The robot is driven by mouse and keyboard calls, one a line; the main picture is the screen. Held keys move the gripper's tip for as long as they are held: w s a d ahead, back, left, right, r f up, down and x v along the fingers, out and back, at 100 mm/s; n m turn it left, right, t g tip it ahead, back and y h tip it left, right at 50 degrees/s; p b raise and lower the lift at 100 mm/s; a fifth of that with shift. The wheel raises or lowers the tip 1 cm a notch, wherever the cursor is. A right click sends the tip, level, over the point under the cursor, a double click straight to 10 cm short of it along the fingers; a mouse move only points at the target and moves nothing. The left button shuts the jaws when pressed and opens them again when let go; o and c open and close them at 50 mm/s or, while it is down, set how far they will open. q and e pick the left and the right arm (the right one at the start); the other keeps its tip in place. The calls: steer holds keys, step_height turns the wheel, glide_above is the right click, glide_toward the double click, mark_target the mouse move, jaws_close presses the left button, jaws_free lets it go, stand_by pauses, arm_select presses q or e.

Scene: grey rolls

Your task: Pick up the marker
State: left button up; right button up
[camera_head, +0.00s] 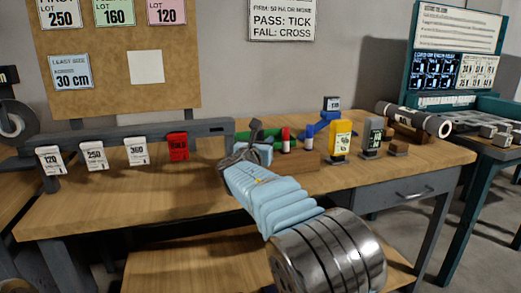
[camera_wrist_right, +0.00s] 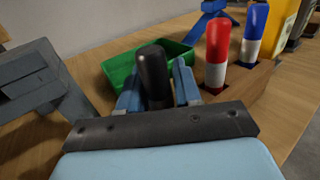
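A black marker (camera_wrist_right: 153,72) stands upright between the two blue fingers of my right gripper (camera_wrist_right: 157,88) in the wrist view. The fingers lie close against both its sides, so the gripper looks shut on it. The marker's lower end is hidden by the gripper. In the head view my right gripper (camera_head: 248,150) is above the workbench, left of the wooden holder (camera_head: 300,160). A red marker (camera_wrist_right: 217,55) and a blue marker (camera_wrist_right: 253,35) stand in the holder, right of my gripper. My left gripper is not in view.
A green tray (camera_wrist_right: 185,57) lies just behind the black marker. A yellow device (camera_head: 340,138) and a grey device (camera_head: 374,135) stand right of the holder. A grey rail (camera_head: 110,135) with labelled tags is at left. The bench front at left (camera_head: 110,205) is clear.

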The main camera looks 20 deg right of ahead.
jaws_close()
step_height(320, 180, up, 10)
steer(key=p, duration=0.3)
steer(key=shift+c, duration=1.3)
jaws_free()
jaws_close()
step_height(320, 180, up, 7)
steer(key=p, duration=0.1)
